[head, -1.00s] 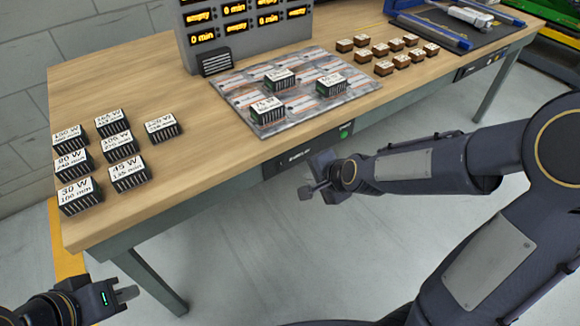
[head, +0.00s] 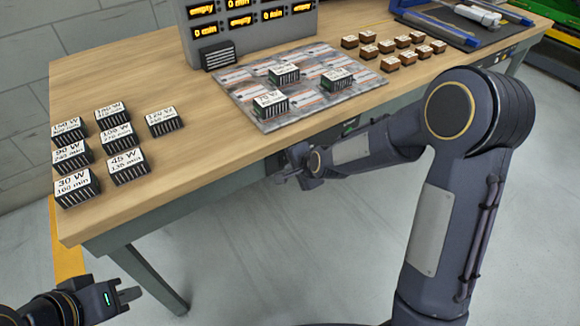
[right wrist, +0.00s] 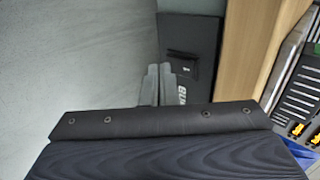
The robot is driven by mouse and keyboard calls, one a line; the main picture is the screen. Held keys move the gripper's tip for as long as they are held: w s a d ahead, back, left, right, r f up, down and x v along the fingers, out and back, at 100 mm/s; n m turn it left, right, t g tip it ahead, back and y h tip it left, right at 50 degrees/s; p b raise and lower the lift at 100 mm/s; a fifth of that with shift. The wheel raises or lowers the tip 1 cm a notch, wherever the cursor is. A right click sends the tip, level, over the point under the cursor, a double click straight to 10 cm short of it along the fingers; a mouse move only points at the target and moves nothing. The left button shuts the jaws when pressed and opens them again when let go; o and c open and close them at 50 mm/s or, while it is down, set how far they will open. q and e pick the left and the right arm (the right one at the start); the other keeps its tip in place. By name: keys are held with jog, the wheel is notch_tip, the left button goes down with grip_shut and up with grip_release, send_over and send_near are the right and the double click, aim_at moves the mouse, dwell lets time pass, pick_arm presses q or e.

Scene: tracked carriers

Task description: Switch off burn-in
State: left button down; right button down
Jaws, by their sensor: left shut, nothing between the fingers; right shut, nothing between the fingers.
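The dark burn-in panel (right wrist: 185,35) is set in the table's front edge. In the right wrist view it carries a small black switch (right wrist: 191,68) and partly hidden white lettering. In the head view a green spot (head: 350,125) shows on the panel, close above my right forearm. My right gripper (head: 279,178) is shut and empty in front of the table edge. In the right wrist view its fingertips (right wrist: 158,72) are just left of the switch; contact is not clear. My left gripper (head: 134,294) is shut and empty at the lower left, away from the table.
Several labelled blocks (head: 127,166) stand on the table's left (head: 200,150). A patterned mat (head: 305,110) holds 3 more blocks. A display rack (head: 245,35) reads "empty" and "0 min". Small brown blocks (head: 400,60) stand further right. The floor before the table is clear.

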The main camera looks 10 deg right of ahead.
jog(key=shift+w+a, duration=0.15)
jog(key=shift+w, duration=0.3)
jog(key=shift+f, duration=0.1)
jog(key=shift+f+b, duration=0.2)
jog(key=shift+b, duration=0.25)
jog(key=shift+w+f+t+b, duration=0.1)
jog(key=shift+f+t+b, duration=0.15)
jog(key=shift+b, duration=0.45)
jog(key=shift+a+r+p, duration=0.1)
jog(key=shift+r+p, duration=0.95)
jog(key=shift+r, duration=0.25)
jog(key=shift+f, duration=0.1)
